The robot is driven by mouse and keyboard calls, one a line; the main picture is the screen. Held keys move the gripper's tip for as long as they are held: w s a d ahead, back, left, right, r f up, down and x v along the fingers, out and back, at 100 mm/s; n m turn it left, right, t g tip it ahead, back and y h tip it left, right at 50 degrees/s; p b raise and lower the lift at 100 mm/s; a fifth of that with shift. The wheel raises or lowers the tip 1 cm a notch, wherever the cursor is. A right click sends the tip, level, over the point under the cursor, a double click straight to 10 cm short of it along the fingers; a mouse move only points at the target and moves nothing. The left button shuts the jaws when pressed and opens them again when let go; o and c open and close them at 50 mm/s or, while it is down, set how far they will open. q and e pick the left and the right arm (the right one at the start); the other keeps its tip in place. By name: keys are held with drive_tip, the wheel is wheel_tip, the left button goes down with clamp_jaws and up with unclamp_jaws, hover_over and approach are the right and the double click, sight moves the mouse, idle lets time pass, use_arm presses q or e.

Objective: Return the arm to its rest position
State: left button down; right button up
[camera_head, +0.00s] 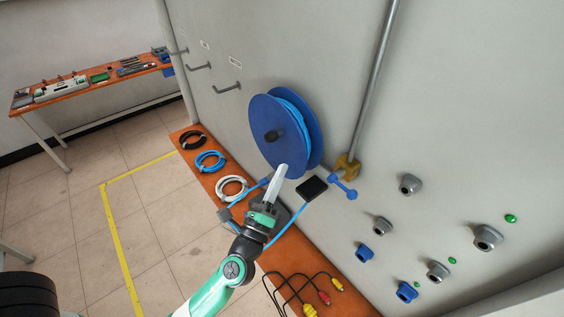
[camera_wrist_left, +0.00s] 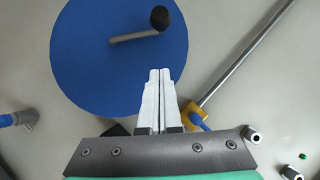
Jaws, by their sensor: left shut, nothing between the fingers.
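My left arm comes in from the bottom of the head view, and its gripper (camera_head: 281,172) is raised in front of the lower edge of the blue cable reel (camera_head: 270,133). In the left wrist view the two white fingers (camera_wrist_left: 160,75) lie side by side, shut and empty, with the blue reel disc (camera_wrist_left: 85,65) behind them. I cannot tell from these views whether the fingertips touch the reel. The reel's crank with its black knob (camera_wrist_left: 159,18) shows above the fingertips. My right gripper is not in view.
An orange shelf (camera_head: 185,135) along the wall holds black, blue and white cable coils (camera_head: 232,187). A grey pipe (camera_head: 374,80) with a yellow fitting (camera_head: 346,168) stands right of the reel. Several connectors, including a grey one (camera_head: 488,238), stick out from the wall. Open floor (camera_head: 150,235) lies to the left.

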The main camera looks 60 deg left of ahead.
use_arm(q)
drive_tip(key=b+v, duration=0.1)
drive_tip(key=v, duration=0.5)
drive_tip(key=shift+s+d+b, duration=0.15)
drive_tip(key=shift+s+b, duration=0.1)
drive_tip(key=shift+b, duration=0.15)
